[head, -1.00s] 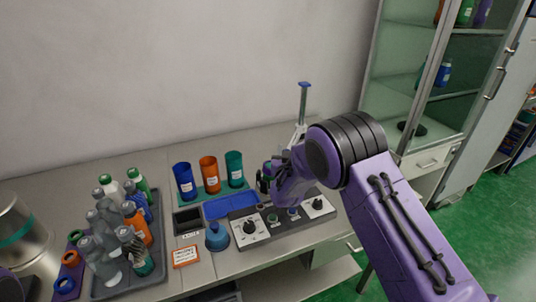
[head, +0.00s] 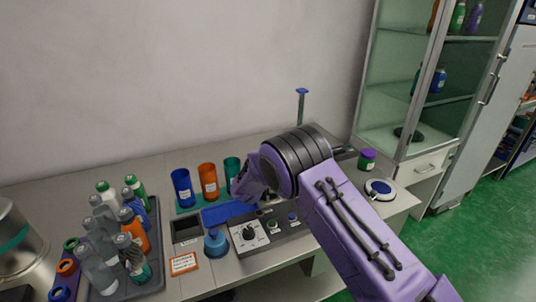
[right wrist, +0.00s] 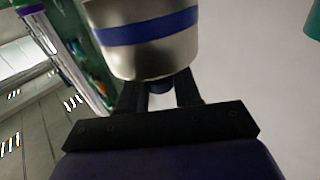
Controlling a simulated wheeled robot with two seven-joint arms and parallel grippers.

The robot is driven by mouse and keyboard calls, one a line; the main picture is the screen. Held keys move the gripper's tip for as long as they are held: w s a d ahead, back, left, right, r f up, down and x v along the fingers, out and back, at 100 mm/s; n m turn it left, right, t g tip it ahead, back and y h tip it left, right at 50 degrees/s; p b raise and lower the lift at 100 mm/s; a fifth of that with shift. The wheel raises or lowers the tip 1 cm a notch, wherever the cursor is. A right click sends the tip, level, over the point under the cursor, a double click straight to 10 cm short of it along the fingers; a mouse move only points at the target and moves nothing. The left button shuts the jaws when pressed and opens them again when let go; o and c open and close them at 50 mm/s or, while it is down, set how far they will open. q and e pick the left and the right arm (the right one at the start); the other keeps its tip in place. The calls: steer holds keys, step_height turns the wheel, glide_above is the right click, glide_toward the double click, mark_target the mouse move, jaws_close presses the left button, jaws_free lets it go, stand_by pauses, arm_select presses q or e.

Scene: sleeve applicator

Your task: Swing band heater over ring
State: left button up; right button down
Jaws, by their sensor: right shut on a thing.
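My right gripper (right wrist: 160,88) is shut in the right wrist view. Between its dark fingers is the knob under a silver cylinder with a blue stripe (right wrist: 148,40), which looks like the band heater. In the head view the purple hand (head: 252,178) is beside the teal cup, and my arm hides the fingers and the heater. A thin post with a blue top (head: 302,93) rises behind the arm. A round white piece with a dark blue rim (head: 380,190) lies at the table's right end. I cannot tell whether it is the ring. My left gripper is not in view.
Blue (head: 182,188), orange (head: 208,181) and teal (head: 231,168) cups stand in a row. A control panel (head: 262,242) with knobs is in front. A tray (head: 155,262) with several bottles is at left. A purple-capped jar (head: 367,161) is at right, before a glass cabinet.

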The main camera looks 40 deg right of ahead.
steer(key=c, duration=1.2)
jaws_free()
steer(key=shift+f, duration=0.15)
steer(key=o, duration=0.3)
steer(key=shift+w, duration=0.15)
steer(key=shift+o, duration=0.2)
steer(key=shift+a, duration=0.1)
steer(key=b+v, duration=0.2)
steer(key=v, duration=0.8)
steer(key=shift+a, duration=0.2)
